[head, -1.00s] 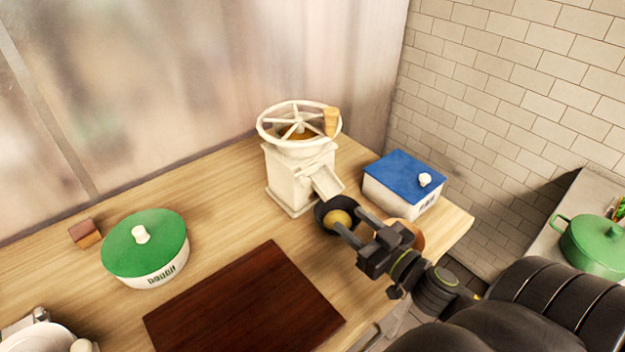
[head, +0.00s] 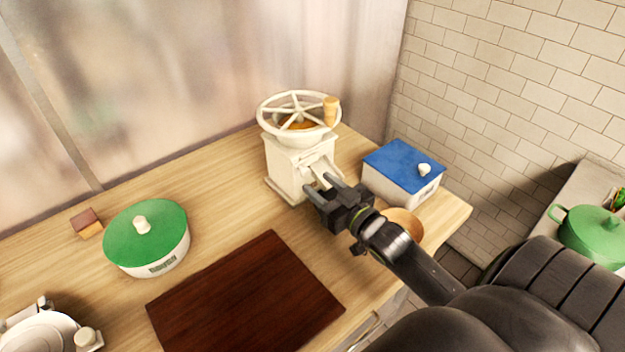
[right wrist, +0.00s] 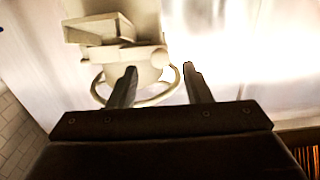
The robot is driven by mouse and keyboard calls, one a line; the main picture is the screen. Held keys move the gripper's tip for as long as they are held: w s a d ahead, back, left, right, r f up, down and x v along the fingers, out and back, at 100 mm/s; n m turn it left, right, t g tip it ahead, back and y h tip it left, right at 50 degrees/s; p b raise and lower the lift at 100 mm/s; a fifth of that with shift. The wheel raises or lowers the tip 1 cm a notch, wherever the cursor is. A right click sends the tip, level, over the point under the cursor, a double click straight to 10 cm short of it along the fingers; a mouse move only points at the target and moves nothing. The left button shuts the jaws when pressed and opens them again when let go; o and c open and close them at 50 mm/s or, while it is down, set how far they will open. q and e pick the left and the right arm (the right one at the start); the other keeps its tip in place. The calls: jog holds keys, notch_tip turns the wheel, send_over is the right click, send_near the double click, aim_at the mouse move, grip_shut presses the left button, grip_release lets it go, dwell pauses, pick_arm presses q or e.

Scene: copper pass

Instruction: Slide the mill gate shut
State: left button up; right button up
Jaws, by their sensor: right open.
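The cream mill (head: 287,168) stands upright at the back of the wooden counter, with a spoked wheel and a wooden knob (head: 331,110) on top. Its chute (head: 314,167) is on the front, partly covered by my right gripper; I cannot make out how far the gate stands open. My right gripper (head: 318,183) is open, its fingers pointing at the mill's front near the chute. In the right wrist view the mill appears upside down, with its chute (right wrist: 100,28) beyond the open fingers of the gripper (right wrist: 160,68). My left gripper is not in view.
A white box with a blue lid (head: 403,165) stands right of the mill. A wooden bowl (head: 408,222) is partly behind my right arm. A dark board (head: 245,295) and a green-lidded pot (head: 146,240) lie to the left.

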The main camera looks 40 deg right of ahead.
aim_at(308, 174)
jog(key=shift+w+a, duration=0.15)
jog(key=shift+w, duration=1.55)
jog(key=shift+c, duration=0.2)
grip_shut()
